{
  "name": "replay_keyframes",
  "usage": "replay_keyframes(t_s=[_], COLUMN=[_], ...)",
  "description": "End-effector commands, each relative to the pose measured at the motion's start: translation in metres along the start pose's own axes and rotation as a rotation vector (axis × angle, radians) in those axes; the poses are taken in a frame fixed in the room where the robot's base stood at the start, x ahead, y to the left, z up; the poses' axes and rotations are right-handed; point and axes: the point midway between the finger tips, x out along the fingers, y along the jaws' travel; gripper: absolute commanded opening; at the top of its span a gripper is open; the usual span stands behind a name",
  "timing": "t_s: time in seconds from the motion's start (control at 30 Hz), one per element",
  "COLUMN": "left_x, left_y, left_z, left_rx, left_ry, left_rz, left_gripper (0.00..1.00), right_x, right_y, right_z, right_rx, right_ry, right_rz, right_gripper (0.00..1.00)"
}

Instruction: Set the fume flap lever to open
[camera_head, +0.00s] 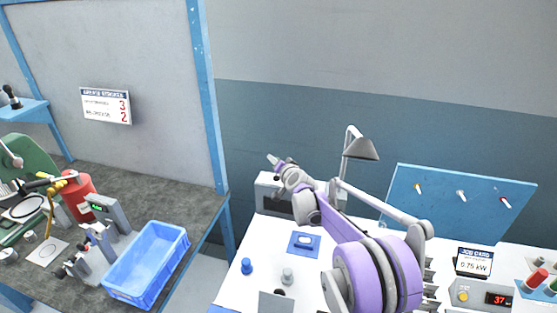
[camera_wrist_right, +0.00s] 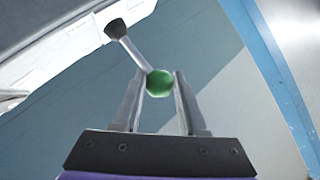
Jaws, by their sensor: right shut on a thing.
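The lever shows in the right wrist view as a short silver rod (camera_wrist_right: 131,52) with a green ball knob (camera_wrist_right: 159,83) at one end and a dark piece at the other. The rod slants up to the left from the knob. My right gripper (camera_wrist_right: 160,78) is shut on the green knob, one finger on each side. In the head view my right gripper (camera_head: 276,163) is small, above a grey box with a dark front (camera_head: 276,203) at the back of the white bench; the lever is not clear there. My left gripper is not in view.
A desk lamp (camera_head: 361,148) stands close behind my right arm. A blue panel with several switches (camera_head: 461,195) is at the right. A blue pad (camera_head: 304,244) and a blue peg (camera_head: 246,266) are on the white bench. A blue crate (camera_head: 147,262) sits on the left bench.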

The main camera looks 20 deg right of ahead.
Motion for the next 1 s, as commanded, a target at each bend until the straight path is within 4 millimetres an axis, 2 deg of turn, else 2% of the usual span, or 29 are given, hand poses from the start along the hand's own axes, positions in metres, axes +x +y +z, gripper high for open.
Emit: replay_keyframes(t_s=[0.03,0.3,0.97,1.0], left_x=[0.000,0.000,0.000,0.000], left_y=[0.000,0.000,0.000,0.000], left_z=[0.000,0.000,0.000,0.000], left_rx=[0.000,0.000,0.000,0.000], left_ry=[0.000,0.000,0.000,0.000], left_rz=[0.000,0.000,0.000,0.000], left_gripper=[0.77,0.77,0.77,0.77], right_x=[-0.003,-0.010,-0.013,-0.013], right_y=[-0.003,-0.004,-0.004,-0.004], right_z=[0.007,0.017,0.022,0.022], right_rx=[0.003,0.005,0.005,0.005], right_ry=[-0.011,-0.015,-0.016,-0.016], right_rz=[-0.004,-0.005,-0.005,-0.005], right_gripper=[0.00,0.00,0.00,0.42])
